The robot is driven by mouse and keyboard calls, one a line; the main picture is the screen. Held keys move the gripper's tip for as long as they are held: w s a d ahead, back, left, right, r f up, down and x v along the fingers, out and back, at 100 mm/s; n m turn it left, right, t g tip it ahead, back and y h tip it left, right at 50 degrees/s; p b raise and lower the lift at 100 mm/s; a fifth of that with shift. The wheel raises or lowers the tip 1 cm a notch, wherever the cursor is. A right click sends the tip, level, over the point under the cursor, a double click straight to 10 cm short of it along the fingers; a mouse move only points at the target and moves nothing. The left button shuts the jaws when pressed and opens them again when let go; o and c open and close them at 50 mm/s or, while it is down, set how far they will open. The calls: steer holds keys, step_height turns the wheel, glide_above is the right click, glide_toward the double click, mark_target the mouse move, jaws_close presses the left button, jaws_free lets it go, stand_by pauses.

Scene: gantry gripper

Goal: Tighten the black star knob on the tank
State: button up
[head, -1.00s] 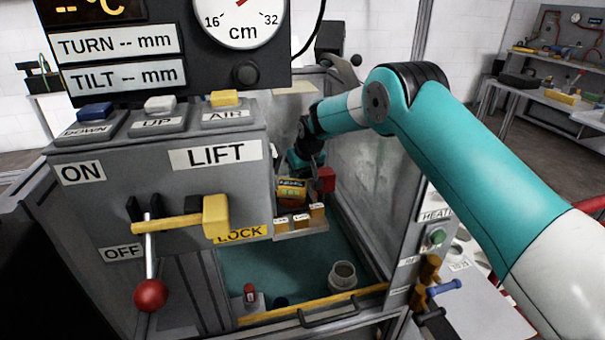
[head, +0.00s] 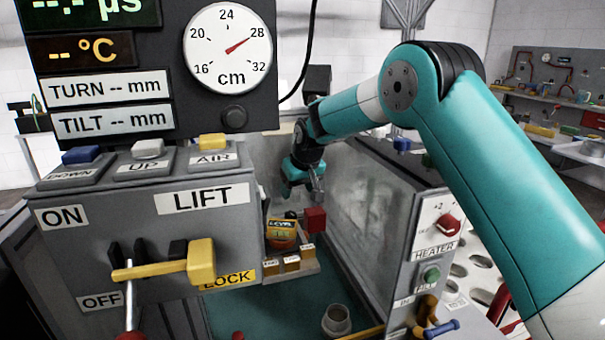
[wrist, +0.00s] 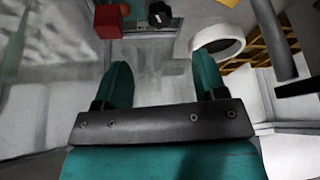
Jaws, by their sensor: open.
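A black, lobed knob (wrist: 159,14) shows at the top of the wrist view, right of a red block (wrist: 107,20). It looks like the star knob. In the head view a small dark round shape (head: 290,214) sits just left of the red block (head: 315,219); I cannot tell whether it is the same knob. The tank (head: 385,190) has a cloudy clear side wall. My gripper (head: 306,186) hangs over the tank, above the red block. In the wrist view my gripper (wrist: 162,75) is open, with its two teal fingers apart and nothing between them.
A grey console with a yellow lock handle (head: 200,262) fills the left front. Orange-brown blocks (head: 290,259) stand on a ledge inside the tank. A grey cup (head: 336,320) stands on the tank floor.

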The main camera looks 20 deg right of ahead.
mark_target(291, 214)
steer(key=v, duration=0.6)
steer(key=shift+r, duration=0.35)
steer(key=shift+s, duration=0.15)
steer(key=w+f+n+p, duration=0.1)
steer(key=w+f, duration=0.1)
steer(key=f, duration=0.3)
steer(key=w+f+n+y, duration=0.1)
steer(key=w+f+n, duration=0.1)
steer(key=f, duration=0.3)
steer(key=w+a+f+n+p, duration=0.1)
steer(key=w+f, duration=0.1)
steer(key=f, duration=0.4)
steer(key=shift+w+a+n+g+y+p, duration=0.1)
steer(key=shift+w+n+g+y+p, duration=0.2)
steer(key=shift+c, duration=0.4)
steer(key=c, duration=0.8)
